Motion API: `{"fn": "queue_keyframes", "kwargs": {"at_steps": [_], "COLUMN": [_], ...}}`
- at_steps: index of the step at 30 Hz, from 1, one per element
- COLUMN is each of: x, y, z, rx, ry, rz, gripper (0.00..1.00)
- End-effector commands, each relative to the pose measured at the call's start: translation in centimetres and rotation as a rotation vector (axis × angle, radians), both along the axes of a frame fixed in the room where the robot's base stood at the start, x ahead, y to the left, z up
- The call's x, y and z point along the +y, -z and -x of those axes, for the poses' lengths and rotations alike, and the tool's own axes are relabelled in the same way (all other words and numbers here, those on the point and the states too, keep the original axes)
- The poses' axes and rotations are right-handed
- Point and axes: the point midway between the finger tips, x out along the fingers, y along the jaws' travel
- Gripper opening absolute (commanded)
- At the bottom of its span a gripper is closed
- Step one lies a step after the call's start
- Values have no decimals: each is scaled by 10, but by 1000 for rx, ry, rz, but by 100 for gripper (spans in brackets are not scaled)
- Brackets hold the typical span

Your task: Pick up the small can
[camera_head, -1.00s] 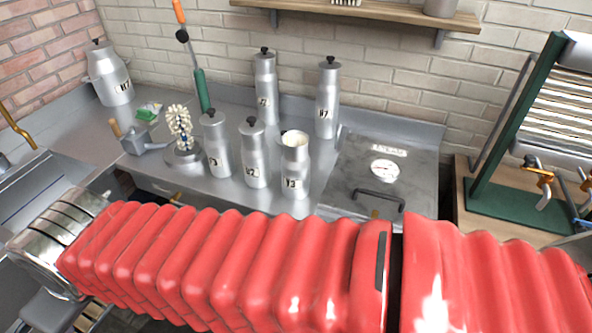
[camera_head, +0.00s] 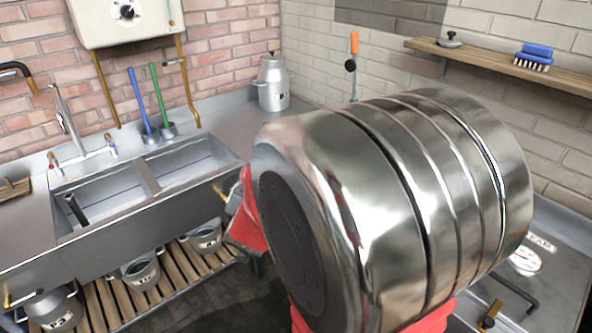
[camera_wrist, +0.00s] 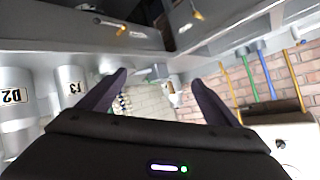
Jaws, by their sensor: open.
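My gripper (camera_wrist: 158,92) is open in the wrist view, with its two dark fingers spread and nothing held between them. That view is upside down. Two metal cans with upside-down labels, one can (camera_wrist: 15,105) reading like D2 and another can (camera_wrist: 70,88) beside it, stand left of the fingers. I cannot tell which can is the small one. A larger churn (camera_head: 273,85) with a lid stands in the back corner in the head view. My shiny arm link fills the middle and right of the head view, hiding most of the counter; my gripper is not seen there.
A double sink (camera_head: 150,190) stands at the left, with several buckets on a slatted rack (camera_head: 110,305) below it. A wall shelf (camera_head: 500,65) holds a blue brush (camera_head: 533,56) and a lid (camera_head: 449,40). A hatch handle (camera_head: 512,292) shows at lower right.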

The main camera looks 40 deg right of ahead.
Motion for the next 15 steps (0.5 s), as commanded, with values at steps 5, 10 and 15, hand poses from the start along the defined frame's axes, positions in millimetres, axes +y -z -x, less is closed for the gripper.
{"fn": "queue_keyframes", "kwargs": {"at_steps": [5,10,15], "x": [-67,-118,-149], "y": [29,47,58], "z": [44,105,178], "rx": [12,56,141], "ry": [264,511,743], "rz": [84,201,346], "gripper": [84,84,84]}}
